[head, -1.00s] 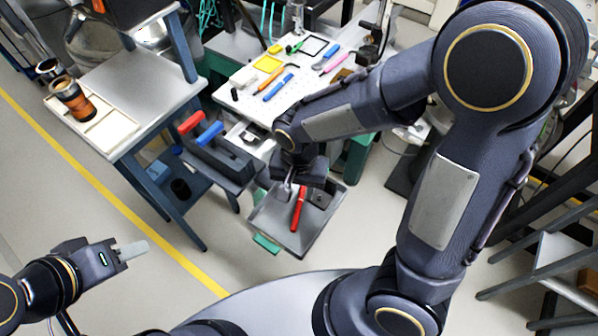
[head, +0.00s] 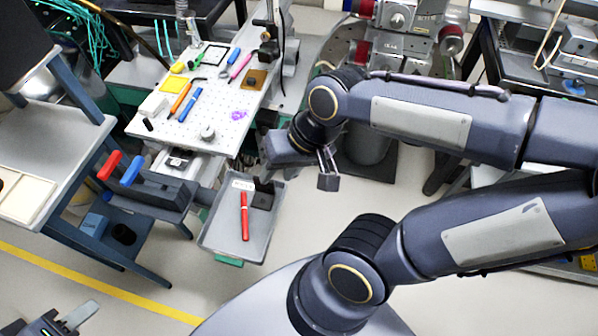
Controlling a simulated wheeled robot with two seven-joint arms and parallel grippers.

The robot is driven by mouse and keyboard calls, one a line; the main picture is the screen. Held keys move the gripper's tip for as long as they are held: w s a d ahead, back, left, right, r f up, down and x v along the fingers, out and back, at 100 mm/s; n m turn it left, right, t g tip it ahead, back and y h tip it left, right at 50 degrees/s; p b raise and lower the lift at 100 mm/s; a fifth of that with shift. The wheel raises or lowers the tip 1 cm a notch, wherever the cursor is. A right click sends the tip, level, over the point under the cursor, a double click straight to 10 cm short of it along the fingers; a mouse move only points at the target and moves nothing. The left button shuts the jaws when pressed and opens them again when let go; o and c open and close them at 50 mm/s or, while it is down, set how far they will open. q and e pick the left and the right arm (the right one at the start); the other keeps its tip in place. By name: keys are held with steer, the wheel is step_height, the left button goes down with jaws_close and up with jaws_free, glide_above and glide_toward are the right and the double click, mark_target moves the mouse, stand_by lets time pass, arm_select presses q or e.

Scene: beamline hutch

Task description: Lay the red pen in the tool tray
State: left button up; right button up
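The red pen (head: 244,217) lies in the grey tool tray (head: 215,226), roughly upright in the picture, beside a dark block (head: 264,194) and below a small white piece (head: 243,184). My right gripper (head: 328,170) is to the right of the tray, apart from it and from the pen. Its fingers look parted, with nothing visible between them. My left gripper (head: 68,318) is at the bottom left corner, partly cut off by the frame edge; its opening is not clear.
A white perforated table (head: 222,115) behind the tray holds pens, a yellow pad (head: 175,85) and other small items. A holder with red and blue handles (head: 160,190) stands left of the tray. A grey side table (head: 45,135) is further left. Floor in front is clear.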

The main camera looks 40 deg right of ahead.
steer(key=s+t, duration=0.1)
steer(key=s+d+r+n, duration=0.1)
steer(key=s+t, duration=0.1)
steer(key=shift+s+d+r+n+t, duration=0.2)
steer(key=shift+s+d+n+t, duration=0.1)
steer(key=shift+s+d, duration=0.05)
